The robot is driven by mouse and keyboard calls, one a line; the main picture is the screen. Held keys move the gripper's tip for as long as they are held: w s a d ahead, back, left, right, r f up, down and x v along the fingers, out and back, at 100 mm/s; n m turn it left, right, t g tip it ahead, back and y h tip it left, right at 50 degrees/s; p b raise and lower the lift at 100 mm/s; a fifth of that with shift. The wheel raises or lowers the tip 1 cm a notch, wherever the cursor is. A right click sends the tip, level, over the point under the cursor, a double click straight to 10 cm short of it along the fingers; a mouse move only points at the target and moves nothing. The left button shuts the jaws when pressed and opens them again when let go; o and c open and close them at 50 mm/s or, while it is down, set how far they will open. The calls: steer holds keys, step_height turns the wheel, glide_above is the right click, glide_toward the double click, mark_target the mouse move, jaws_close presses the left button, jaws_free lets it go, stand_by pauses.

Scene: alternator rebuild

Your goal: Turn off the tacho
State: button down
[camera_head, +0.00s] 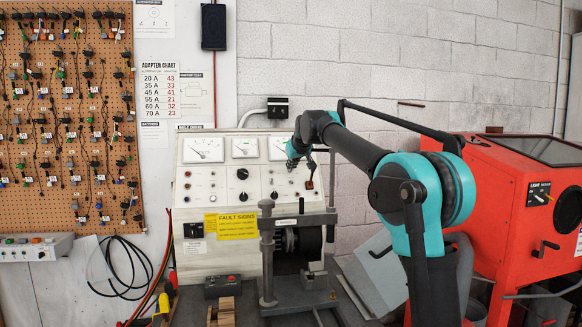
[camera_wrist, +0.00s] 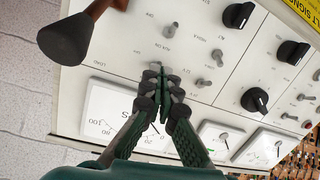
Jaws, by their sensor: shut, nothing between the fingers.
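The test panel (camera_head: 190,190) stands against the wall, with dials along its top. In the wrist view its face (camera_wrist: 120,65) appears turned, with a large dial (camera_wrist: 105,115) partly covered by my gripper. My gripper (camera_wrist: 160,72) is shut and empty, its fingertips close to the panel beside that dial. In the head view my gripper (camera_head: 292,162) is at the panel's upper right. Toggle switches show nearby, one (camera_wrist: 172,30) beyond the fingertips and another (camera_wrist: 217,57) to the right. The labels are too small to tell which is the tacho's. Contact with a switch is unclear.
A dark-ended lever (camera_wrist: 65,40) sticks out close to my gripper. Black knobs (camera_wrist: 255,99) are on the panel. A clamp stand with a machine (camera_head: 290,240) is below, and a red cabinet (camera_head: 490,190) stands at the right.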

step_height(320, 180, up, 10)
stand_by(0.7)
